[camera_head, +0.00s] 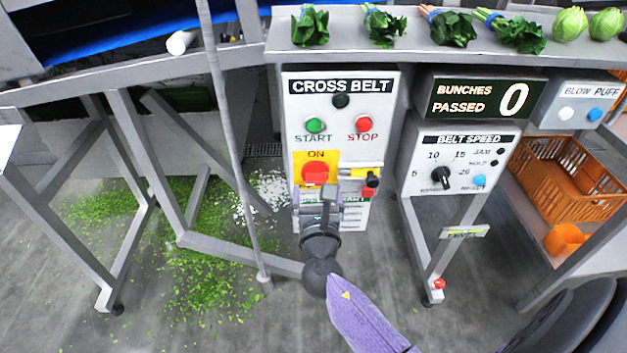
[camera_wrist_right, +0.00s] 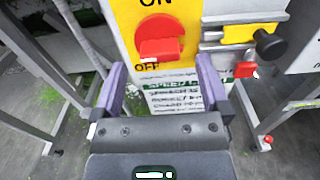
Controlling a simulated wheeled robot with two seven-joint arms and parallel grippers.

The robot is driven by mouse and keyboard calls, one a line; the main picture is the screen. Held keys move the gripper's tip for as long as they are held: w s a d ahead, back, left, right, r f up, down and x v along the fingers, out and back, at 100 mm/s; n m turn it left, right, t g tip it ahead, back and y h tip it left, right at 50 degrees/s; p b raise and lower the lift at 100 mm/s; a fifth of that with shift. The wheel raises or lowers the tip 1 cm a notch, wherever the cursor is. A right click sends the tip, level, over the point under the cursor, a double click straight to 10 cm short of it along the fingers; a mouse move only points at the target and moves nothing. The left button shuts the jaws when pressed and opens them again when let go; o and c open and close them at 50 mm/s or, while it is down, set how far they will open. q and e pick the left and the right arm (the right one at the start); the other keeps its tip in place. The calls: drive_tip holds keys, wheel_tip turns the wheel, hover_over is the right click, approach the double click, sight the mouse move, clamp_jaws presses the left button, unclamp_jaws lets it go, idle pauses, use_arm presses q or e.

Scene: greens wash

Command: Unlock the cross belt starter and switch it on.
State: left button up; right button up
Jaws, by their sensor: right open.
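The CROSS BELT starter panel (camera_head: 340,88) has a green START button (camera_head: 315,125) and a red STOP button (camera_head: 363,125). Below them a red rotary switch (camera_head: 315,172) sits on a yellow ON/OFF plate; it also shows in the right wrist view (camera_wrist_right: 158,38). I cannot tell its setting. Right of it is a metal slide with a yellow label (camera_wrist_right: 248,34), a black knob (camera_wrist_right: 269,45) and a small red tag or lock (camera_wrist_right: 246,70). My right gripper (camera_wrist_right: 160,66) is open and empty, just below and in front of the switch. My left gripper is out of view.
A BELT SPEED box (camera_head: 460,160) stands right of the panel, under a BUNCHES PASSED counter (camera_head: 485,98) reading 0. Greens bunches (camera_head: 384,27) lie on the ledge above. A thin grey pole (camera_head: 235,140) stands left of the panel. Orange crates (camera_head: 565,180) are at right.

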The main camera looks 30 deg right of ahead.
sight(316, 185)
drive_tip(key=x, duration=0.3)
drive_tip(key=shift+f+b, duration=0.2)
drive_tip(key=shift+b, duration=0.1)
drive_tip(key=shift+w+d+r, duration=0.1)
drive_tip(key=shift+w+d, duration=0.2)
drive_tip(key=shift+w, duration=0.25)
drive_tip(key=shift+c, duration=1.3)
drive_tip(key=c, duration=0.7)
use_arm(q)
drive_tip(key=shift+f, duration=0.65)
use_arm(e)
drive_tip(key=shift+o, duration=0.2)
